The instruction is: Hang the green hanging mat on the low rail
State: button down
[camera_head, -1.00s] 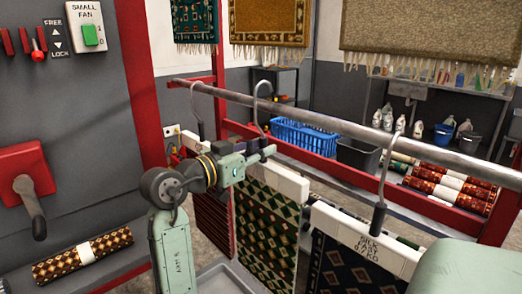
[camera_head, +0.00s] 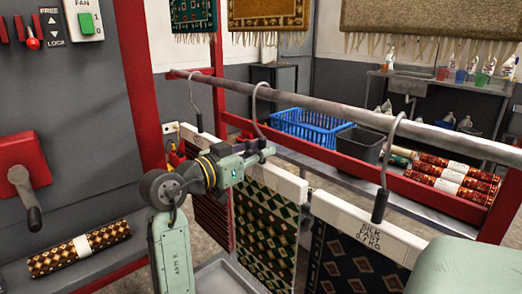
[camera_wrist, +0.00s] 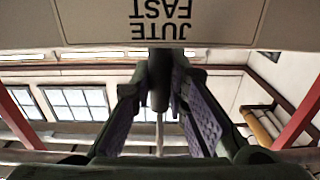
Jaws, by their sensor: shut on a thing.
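The green hanging mat (camera_head: 265,235), dark green with pale and reddish diamonds, hangs from a white bar (camera_head: 280,182) with a grey hook (camera_head: 256,100). My gripper (camera_head: 264,153) is shut on the hook's stem, just above the bar. The hook's curve arches over the low rail (camera_head: 330,110); I cannot tell whether it rests on it. In the wrist view, my gripper's fingers (camera_wrist: 160,100) flank the dark stem (camera_wrist: 160,82), below the bar's upside-down "JUTE FAST" label (camera_wrist: 163,10).
A red mat (camera_head: 212,218) hangs close on the left. A dark mat (camera_head: 350,265) marked "SILK FAST" hangs close on the right. A red beam (camera_head: 345,172), a blue basket (camera_head: 310,130) and a black bin (camera_head: 358,148) are behind. A control panel (camera_head: 80,130) stands at left.

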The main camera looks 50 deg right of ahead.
jog(key=shift+r, duration=0.1)
jog(key=c, duration=1.5)
grip_release()
jog(key=a, duration=0.8)
jog(key=w+a, duration=0.1)
jog(key=a, duration=0.3)
jog(key=shift+w, duration=0.1)
